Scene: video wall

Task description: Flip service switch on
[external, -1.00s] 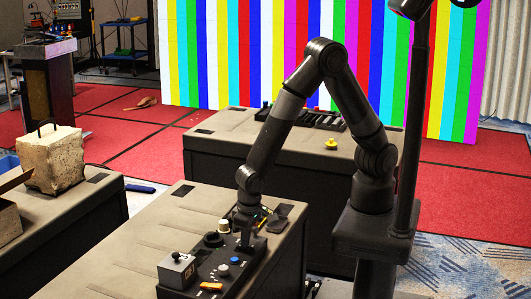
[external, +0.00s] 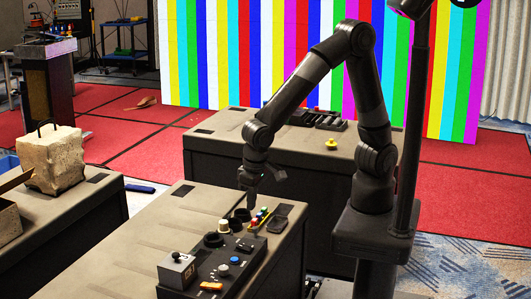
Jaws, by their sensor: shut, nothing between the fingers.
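A black control panel (external: 212,266) lies on the near grey case table. My gripper (external: 251,205) is shut and empty, pointing down above the far end of the panel, apart from the knobs. Its fingertips are small and dark here.
A white-topped cylinder (external: 224,226), a strip with coloured pieces (external: 258,217) and a dark flat pad (external: 280,210) are near my gripper. A second case table (external: 215,145) stands behind with a yellow knob (external: 331,143). The near table's left part is bare.

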